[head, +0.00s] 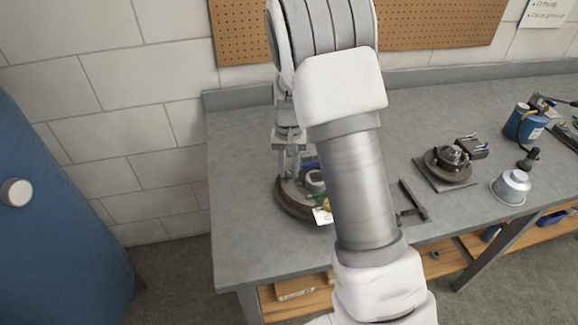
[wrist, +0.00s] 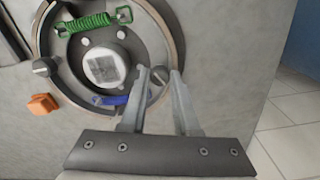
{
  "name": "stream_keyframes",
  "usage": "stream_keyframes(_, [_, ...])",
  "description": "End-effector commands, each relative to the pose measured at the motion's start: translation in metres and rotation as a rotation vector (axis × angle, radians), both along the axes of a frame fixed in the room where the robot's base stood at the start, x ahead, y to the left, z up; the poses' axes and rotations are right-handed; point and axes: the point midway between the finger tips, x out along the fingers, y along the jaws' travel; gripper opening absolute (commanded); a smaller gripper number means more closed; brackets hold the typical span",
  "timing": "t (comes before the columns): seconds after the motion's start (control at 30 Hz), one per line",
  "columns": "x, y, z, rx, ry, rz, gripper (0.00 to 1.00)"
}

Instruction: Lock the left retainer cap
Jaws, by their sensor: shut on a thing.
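The round brake assembly (head: 296,208) lies on the bench in the head view, partly hidden by my arm. In the wrist view its curved shoe (wrist: 165,25) surrounds a pale hub (wrist: 104,66). A green spring (wrist: 92,24) spans one side and a blue part (wrist: 110,99) lies on the other. My gripper (wrist: 158,73) is shut on a small dark retainer cap (wrist: 160,75) at the right side of the assembly in the wrist view, the left side in the head view. The cap's lock state cannot be told. The other retainer cap (wrist: 45,67) sits opposite, free.
An orange piece (wrist: 43,104) lies beside the assembly. On the bench (head: 240,220) to the right are a second hub assembly (head: 449,163), a dark bracket (head: 414,201), a metal cup (head: 511,186) and a blue can (head: 524,122). The bench's left end is clear.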

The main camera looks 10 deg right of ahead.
Motion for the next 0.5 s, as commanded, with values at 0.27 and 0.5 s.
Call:
stream_keyframes(0.27, [0.0010,0.0003,0.0023,-0.001,-0.003,-0.246,0.00])
stream_keyframes(0.5, [0.0010,0.0000,0.0022,0.000,-0.003,-0.406,0.00])
